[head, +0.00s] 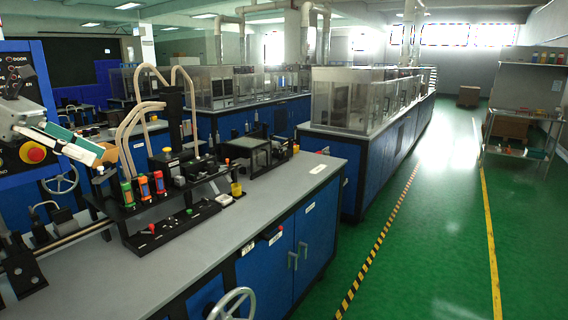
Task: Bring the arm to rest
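At the left edge, in front of the blue control panel (36,62), there is a pale grey part with dark pieces that I take for my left arm. My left gripper (16,85) seems to be the dark shape there; its fingers do not stand out from the panel, so I cannot tell whether it is open or shut. A teal, white and tan piece (72,144) sticks out to the right beside it; I cannot tell whether anything holds it. My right gripper is not in view.
A grey bench top (215,235) carries a black fixture with orange, red and green devices (143,188). A red button (35,153) and handwheel (232,302) stand near. Glass-topped blue benches (345,100) lie behind. The green floor (440,230) at right is clear.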

